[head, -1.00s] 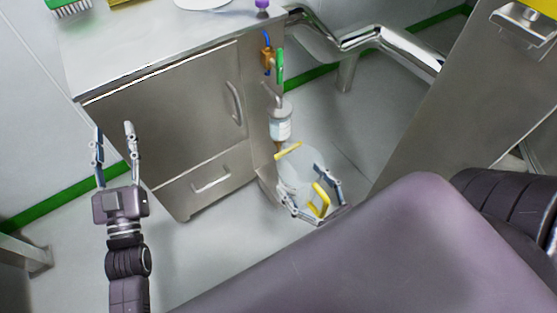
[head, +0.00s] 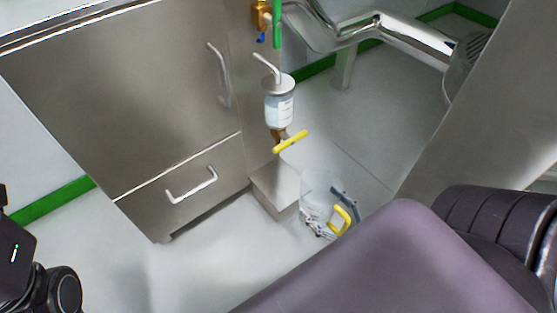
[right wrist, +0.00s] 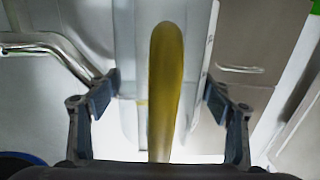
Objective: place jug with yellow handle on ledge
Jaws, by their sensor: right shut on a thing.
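The clear jug (head: 316,188) with its yellow handle (head: 343,219) is low in the head view, right of the cabinet's base. My right gripper (head: 331,213) is shut on the jug at its handle side; my purple-grey arm hides part of it. In the right wrist view the yellow handle (right wrist: 166,85) runs upright between the two fingers, with the clear jug wall behind it. A low metal ledge (head: 272,190) juts from the cabinet's base, just left of the jug. Whether they touch is unclear. My left gripper's fingers are outside the head view.
The steel cabinet (head: 130,100) fills the left. A shiny pipe (head: 405,38) runs behind.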

